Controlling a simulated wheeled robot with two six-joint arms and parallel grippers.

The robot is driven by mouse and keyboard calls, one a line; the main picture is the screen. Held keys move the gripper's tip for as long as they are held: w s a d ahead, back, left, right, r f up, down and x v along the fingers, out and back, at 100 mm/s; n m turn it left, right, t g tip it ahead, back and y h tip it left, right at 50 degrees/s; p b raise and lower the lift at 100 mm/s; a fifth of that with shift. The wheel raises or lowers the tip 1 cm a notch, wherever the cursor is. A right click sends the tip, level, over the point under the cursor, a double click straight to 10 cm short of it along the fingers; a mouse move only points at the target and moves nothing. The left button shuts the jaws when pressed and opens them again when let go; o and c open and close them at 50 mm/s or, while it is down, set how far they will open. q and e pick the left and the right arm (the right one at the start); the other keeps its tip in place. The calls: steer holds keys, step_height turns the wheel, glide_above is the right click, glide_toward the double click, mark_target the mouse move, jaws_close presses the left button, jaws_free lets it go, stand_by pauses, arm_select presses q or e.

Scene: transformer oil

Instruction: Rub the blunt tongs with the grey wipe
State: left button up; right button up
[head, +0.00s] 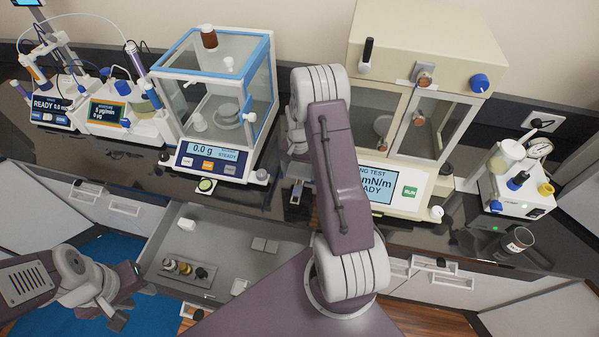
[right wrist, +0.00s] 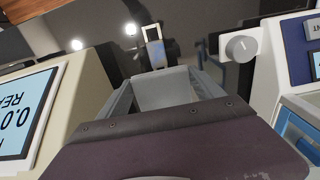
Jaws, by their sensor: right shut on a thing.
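My right gripper (right wrist: 165,88) is shut in the right wrist view. A pale metal frame-like piece (right wrist: 153,48) stands out beyond its fingertips and looks like the blunt tongs. In the head view my right arm hides most of this gripper, low over the black counter between the two instruments. Two flat grey squares (head: 265,245) lie side by side in the open drawer; one may be the grey wipe. My left gripper (head: 124,296) is at the lower left, beside the drawer and away from these things.

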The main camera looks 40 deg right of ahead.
steer(key=shift+r+p, duration=0.3)
steer(key=shift+r, duration=0.35)
steer(key=shift+w+d+r+p, duration=0.15)
steer(key=shift+w+r+p, duration=0.05)
steer(key=shift+r+p, duration=0.7)
steer(key=shift+r, duration=0.3)
steer(key=shift+s+r, duration=0.1)
steer(key=shift+r, duration=0.05)
